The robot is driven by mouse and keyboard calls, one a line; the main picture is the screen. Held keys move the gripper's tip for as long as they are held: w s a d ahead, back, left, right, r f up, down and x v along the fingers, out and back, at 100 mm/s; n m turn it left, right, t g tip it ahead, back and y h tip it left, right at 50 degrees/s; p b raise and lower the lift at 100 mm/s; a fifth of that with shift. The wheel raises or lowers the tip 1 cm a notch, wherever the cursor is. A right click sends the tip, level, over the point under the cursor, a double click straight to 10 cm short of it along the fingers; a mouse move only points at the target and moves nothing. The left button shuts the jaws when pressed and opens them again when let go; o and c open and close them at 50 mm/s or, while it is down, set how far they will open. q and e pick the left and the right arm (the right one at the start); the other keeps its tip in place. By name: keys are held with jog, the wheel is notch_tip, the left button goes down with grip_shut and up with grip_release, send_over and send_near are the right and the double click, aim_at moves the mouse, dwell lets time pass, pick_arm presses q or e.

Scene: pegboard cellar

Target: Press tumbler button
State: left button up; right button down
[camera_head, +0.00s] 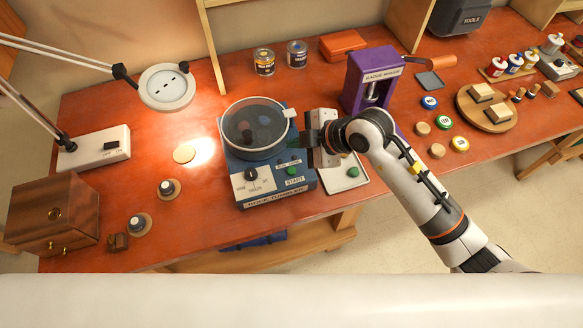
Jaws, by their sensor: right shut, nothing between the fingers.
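The rock tumbler (242,193) is a blue machine on the red-brown bench at the centre of the head view. A round drum with a clear lid (254,128) sits on top. Its front panel has a dark knob (251,174) and a green button (291,171) above a START label. My right gripper (308,141) is shut and empty, beside the drum's right side, behind and above the green button. The gap between its fingertips and the tumbler is hard to judge. The button is in plain sight. My left gripper is not in view.
A purple badge press (359,82) stands behind. Bench left of the tumbler is mostly clear.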

jog(key=shift+f, duration=0.15)
jog(key=b, duration=0.7)
send_over(292, 171)
jog(key=d, duration=0.1)
jog(key=f, duration=0.6)
jog(key=shift+s+f, duration=0.25)
jog(key=shift+f, duration=0.15)
jog(key=shift+f+b, duration=0.5)
jog(key=shift+f, duration=0.35)
jog(key=shift+f, duration=0.15)
jog(key=shift+f, duration=0.3)
